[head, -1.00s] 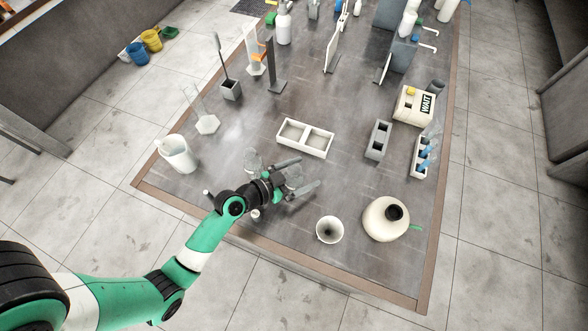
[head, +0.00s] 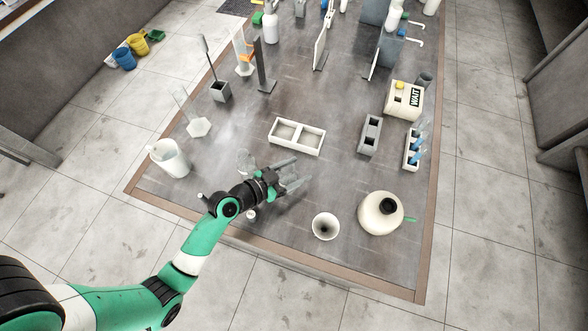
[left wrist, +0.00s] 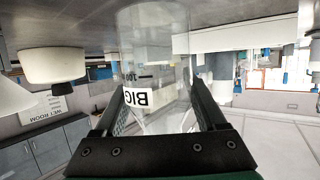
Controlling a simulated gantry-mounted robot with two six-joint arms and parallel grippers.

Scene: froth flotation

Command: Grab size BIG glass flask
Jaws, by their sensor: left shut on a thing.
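The clear glass flask marked BIG shows in the left wrist view (left wrist: 150,100), where the picture is upside down and its label is inverted. It sits between the two dark fingers of my left gripper (left wrist: 163,105), which is shut on it near its narrow part. In the head view my left gripper (head: 288,178) reaches low over the front middle of the table. The flask is hard to make out there because it is transparent and the fingers cover it. Another clear glass piece (head: 244,162) stands just left of the gripper. My right gripper is not in view.
On the table (head: 330,255), a white two-part tray (head: 297,136) lies behind the gripper. A white funnel-like cup (head: 325,226) and a round cream vessel (head: 380,213) stand to the right. A white pitcher (head: 170,158) and clear cylinder (head: 198,127) stand left.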

